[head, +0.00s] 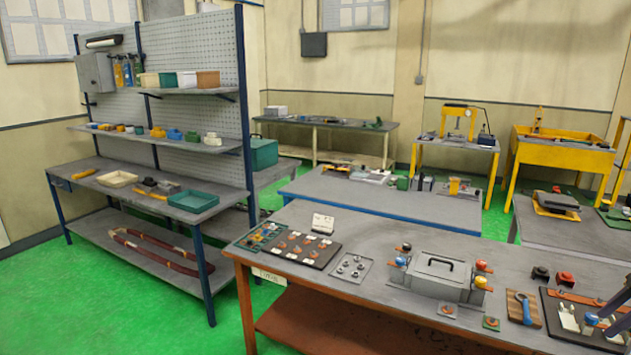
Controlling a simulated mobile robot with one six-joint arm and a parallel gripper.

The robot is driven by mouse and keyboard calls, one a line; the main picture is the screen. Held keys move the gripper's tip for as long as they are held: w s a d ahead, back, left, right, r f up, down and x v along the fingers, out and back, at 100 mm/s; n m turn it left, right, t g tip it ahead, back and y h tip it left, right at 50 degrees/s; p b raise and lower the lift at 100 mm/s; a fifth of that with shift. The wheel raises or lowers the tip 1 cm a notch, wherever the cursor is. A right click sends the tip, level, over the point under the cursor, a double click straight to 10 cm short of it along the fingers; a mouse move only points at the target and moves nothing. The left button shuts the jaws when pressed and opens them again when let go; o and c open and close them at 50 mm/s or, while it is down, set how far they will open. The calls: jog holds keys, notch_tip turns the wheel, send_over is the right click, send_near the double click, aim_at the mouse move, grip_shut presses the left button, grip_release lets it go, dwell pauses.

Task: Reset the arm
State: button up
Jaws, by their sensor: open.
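My gripper and arm do not show clearly anywhere in the head view. A dark slanted piece is cut off at the lower right edge, and I cannot tell what it is. The near workbench (385,300) has a grey top and a reddish-brown frame. On it sits a grey box with a black handle (439,268), with red, blue and orange ball knobs at its sides. Left of it lie a dark board with small parts (300,248) and a light plate with round parts (351,268). Right of it lie a brown block with a blue-handled tool (524,308) and a black tray (575,322).
A blue shelf rack (190,120) with bins and a green tray (193,201) stands left. A blue-edged table (385,200) stands behind the near bench. Yellow benches (560,152) stand at back right. The green floor (110,290) is clear at front left.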

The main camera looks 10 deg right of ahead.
jog(key=w+a+f+n+g+y+b, duration=0.2)
jog(key=w+a+f+n+b, duration=0.1)
jog(key=w+a+f, duration=1.3)
jog(key=a+f+n+g+b, duration=0.1)
jog(key=a+f+g+b, duration=0.1)
jog(key=a+f, duration=1.1)
jog(key=a+f+n+g+b, duration=0.1)
jog(key=a+f+g+b, duration=0.1)
jog(key=a+f, duration=1.15)
jog(key=s+a+f+g+b, duration=0.1)
jog(key=s+a+f, duration=0.3)
jog(key=a, duration=0.4)
jog(key=s+a+f+m+g+h+b, duration=0.1)
jog(key=s+a+f+b, duration=0.1)
jog(key=s+a+f, duration=0.45)
jog(key=s+a+f+g+b, duration=0.1)
jog(key=s+a, duration=0.2)
jog(key=a, duration=0.6)
jog(key=s+a+f+m+h+b, duration=0.1)
jog(key=s+a+f+m+h, duration=0.1)
jog(key=s+m, duration=0.5)
jog(key=s+a+f+m+h+b, duration=0.1)
jog(key=s+f+m, duration=0.4)
jog(key=s, duration=0.8)
jog(key=a+m+h, duration=0.1)
jog(key=a+m, duration=0.1)
jog(key=shift+s+a+f+m, duration=0.15)
jog(key=shift+a+m, duration=0.15)
jog(key=shift+a, duration=0.1)
